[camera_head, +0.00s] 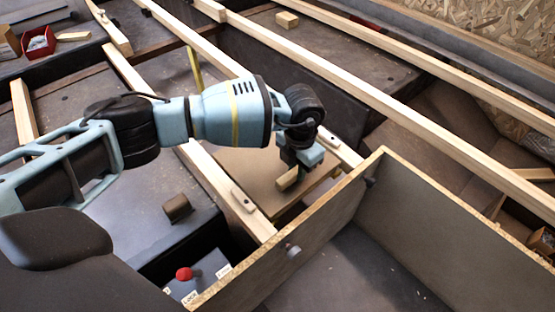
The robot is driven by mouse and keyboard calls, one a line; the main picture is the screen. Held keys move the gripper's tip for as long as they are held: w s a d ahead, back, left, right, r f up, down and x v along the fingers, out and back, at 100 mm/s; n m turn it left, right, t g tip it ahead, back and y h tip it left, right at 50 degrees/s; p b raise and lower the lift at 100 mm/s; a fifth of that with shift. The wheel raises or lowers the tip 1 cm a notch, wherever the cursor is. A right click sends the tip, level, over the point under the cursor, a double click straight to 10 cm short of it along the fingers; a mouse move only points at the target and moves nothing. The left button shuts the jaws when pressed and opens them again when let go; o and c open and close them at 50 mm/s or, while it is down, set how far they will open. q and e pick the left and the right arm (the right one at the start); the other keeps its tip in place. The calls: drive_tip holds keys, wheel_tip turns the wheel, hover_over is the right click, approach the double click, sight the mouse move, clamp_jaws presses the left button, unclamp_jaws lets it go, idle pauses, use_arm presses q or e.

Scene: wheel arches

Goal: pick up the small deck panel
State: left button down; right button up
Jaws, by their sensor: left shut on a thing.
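The small deck panel (240,167) is a flat tan board in the middle of the head view, between the wooden rails and the near board wall. A light wooden block (288,179) stands on it like a grip. My left arm comes in from the left, and its gripper (297,171) points down over the panel, shut on the block. The wrist hides part of the panel's far side. I cannot tell whether the panel is raised from its supports. My right gripper is out of view.
Long wooden rails (400,128) run diagonally across the dark deck. An open-topped chipboard box (300,235) stands close at the near right. A red button (184,273) is at the bottom, and a red bin (39,43) is at the far left.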

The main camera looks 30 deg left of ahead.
use_arm(q)
drive_tip(key=shift+r, duration=0.1)
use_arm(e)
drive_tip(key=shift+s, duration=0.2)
